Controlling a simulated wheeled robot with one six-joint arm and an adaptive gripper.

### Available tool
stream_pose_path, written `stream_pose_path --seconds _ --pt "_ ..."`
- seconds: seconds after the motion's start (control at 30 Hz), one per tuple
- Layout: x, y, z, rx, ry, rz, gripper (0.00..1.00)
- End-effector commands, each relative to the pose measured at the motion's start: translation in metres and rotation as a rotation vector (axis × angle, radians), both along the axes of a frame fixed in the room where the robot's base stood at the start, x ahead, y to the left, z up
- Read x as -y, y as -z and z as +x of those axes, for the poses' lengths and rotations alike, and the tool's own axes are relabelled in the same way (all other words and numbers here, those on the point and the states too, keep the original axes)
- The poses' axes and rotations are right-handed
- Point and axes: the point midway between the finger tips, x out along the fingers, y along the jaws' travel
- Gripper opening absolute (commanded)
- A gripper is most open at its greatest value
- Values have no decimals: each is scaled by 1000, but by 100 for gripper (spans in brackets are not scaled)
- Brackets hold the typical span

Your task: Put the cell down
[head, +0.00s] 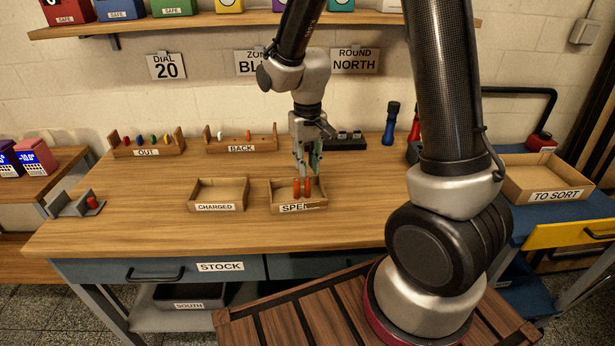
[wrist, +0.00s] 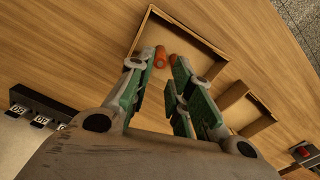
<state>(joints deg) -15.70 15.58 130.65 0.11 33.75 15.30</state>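Two orange cells (head: 296,188) (head: 308,187) stand close together in the SPENT tray (head: 284,208), a shallow wooden tray on the bench. My gripper (head: 308,172) points down just above that tray, its tips close over the cells. In the wrist view my gripper (wrist: 157,62) has its green-padded fingers apart. One orange cell (wrist: 160,57) shows in the gap between the fingertips, and another orange cell (wrist: 178,59) is partly hidden by the right finger. I see no cell pinched between the pads. The CHARGED tray (head: 216,208), to the left, looks empty.
The OUT rack (head: 146,153) holds several coloured cells, and the BACK rack (head: 240,150) holds a white and an orange one. A black charger block (head: 347,140) and a blue torch (head: 390,125) stand behind my gripper.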

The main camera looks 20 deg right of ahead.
Motion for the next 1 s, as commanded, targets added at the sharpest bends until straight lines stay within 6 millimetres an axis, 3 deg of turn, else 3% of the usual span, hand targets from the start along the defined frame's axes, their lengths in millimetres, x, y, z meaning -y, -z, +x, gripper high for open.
stream_pose_path --seconds 0.2,0.53,0.63,0.77,0.9,1.0 --pt "0 -46 1 3 0 1 21" --pt "3 -70 -2 7 1 2 21" --pt "14 -90 -13 37 4 9 21" --pt "42 -133 -46 115 8 23 21" --pt "74 -173 -100 214 11 27 21" --pt "90 -190 -138 276 11 22 21"
